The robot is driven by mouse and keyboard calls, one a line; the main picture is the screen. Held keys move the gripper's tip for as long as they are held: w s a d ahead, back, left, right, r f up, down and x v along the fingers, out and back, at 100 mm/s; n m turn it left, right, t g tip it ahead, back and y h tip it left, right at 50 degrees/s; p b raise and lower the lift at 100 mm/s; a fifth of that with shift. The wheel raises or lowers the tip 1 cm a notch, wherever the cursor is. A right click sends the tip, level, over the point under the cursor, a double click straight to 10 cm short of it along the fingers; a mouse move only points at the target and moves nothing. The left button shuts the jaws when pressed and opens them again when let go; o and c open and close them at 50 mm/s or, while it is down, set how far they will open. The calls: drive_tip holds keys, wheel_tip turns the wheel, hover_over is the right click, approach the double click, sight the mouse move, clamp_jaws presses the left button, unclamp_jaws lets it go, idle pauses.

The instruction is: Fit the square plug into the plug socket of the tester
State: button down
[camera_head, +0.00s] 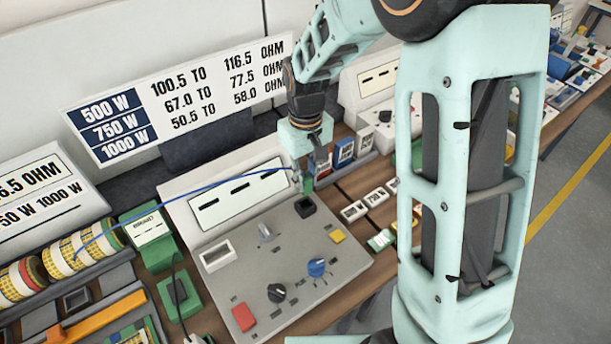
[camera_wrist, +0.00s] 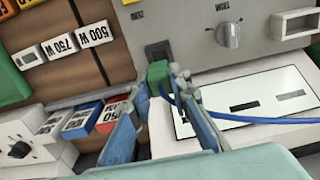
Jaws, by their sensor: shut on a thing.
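My gripper (camera_head: 307,172) is shut on a small green square plug (camera_head: 308,185) over the back right part of the tester (camera_head: 283,268). A thin blue wire (camera_head: 190,190) runs from the plug to the left. The black plug socket (camera_head: 306,208) stands on the grey panel just below the plug in the head view. In the wrist view my gripper (camera_wrist: 165,82) has the green plug (camera_wrist: 157,71) between its fingertips. The black socket (camera_wrist: 158,50) is right beside the plug there. I cannot tell whether they touch. The socket opening is partly hidden by the plug.
Wire spools (camera_head: 80,250) lie left. Labelled blocks (camera_head: 354,211) lie right of the tester.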

sight(306, 188)
drive_tip(key=shift+f+b, duration=1.25)
drive_tip(key=shift+f, duration=0.75)
drive_tip(key=shift+f+b, duration=1.5)
drive_tip(key=shift+f, duration=0.25)
drive_tip(key=c, duration=1.7)
unclamp_jaws()
wheel_tip(306, 188, up, 12)
drive_tip(key=shift+r, duration=0.1)
drive_tip(key=shift+d, duration=0.15)
